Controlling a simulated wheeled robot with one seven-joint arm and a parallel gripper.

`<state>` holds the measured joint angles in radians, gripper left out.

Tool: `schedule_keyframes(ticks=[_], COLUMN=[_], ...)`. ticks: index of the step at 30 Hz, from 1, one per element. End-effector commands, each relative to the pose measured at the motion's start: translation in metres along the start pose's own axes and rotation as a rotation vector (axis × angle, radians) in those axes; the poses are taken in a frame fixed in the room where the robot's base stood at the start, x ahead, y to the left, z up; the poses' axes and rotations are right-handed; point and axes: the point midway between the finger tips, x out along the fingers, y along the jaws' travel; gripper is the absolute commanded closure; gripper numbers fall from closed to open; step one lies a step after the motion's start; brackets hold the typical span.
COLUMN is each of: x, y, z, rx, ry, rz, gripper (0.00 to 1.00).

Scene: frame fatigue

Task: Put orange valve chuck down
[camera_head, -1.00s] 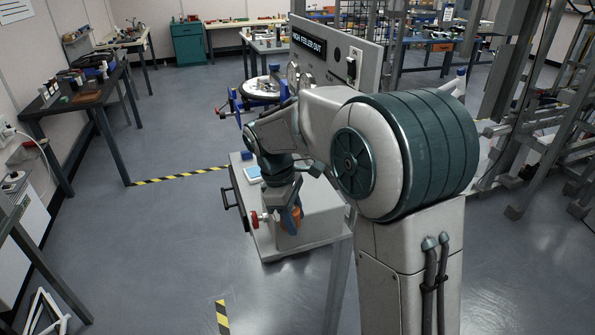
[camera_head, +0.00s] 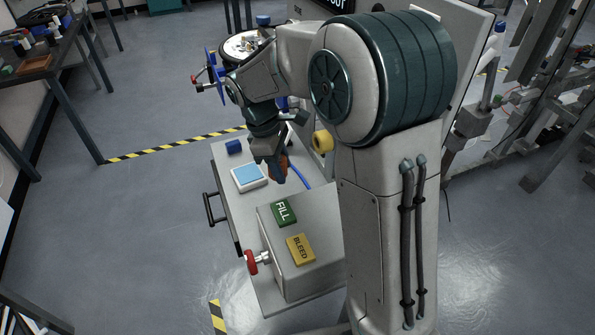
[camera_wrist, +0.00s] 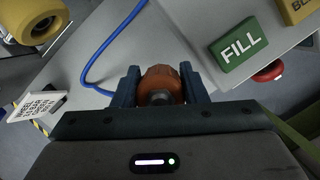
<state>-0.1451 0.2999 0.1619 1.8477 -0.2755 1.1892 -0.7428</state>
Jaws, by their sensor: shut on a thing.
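The orange valve chuck (camera_wrist: 162,84) sits between the two blue fingers of my gripper (camera_wrist: 160,88) in the wrist view. My gripper is shut on it. In the head view my gripper (camera_head: 272,168) points down over the grey bench top, behind the box with the FILL and BLEED labels. The chuck (camera_head: 279,169) is partly hidden there by the fingers. I cannot tell whether it touches the bench top (camera_wrist: 118,50).
A grey box with a green FILL label (camera_head: 284,212), a yellow BLEED label (camera_head: 300,249) and a red knob (camera_head: 251,262) stands close by. A blue hose (camera_wrist: 92,72) lies beside the chuck. A light-blue pad (camera_head: 249,176) and a yellow roller (camera_head: 322,141) are near.

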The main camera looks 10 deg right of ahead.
Motion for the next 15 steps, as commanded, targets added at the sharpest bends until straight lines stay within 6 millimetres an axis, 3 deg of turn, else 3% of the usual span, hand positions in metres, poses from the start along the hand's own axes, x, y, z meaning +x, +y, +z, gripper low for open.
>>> schedule_keyframes(ticks=[5, 15], x=[0.013, 0.06], y=[0.011, 0.08], z=[0.001, 0.011], rx=[0.002, 0.0], ry=[-0.002, -0.001], rz=[-0.003, -0.003], gripper=[0.88, 0.88])
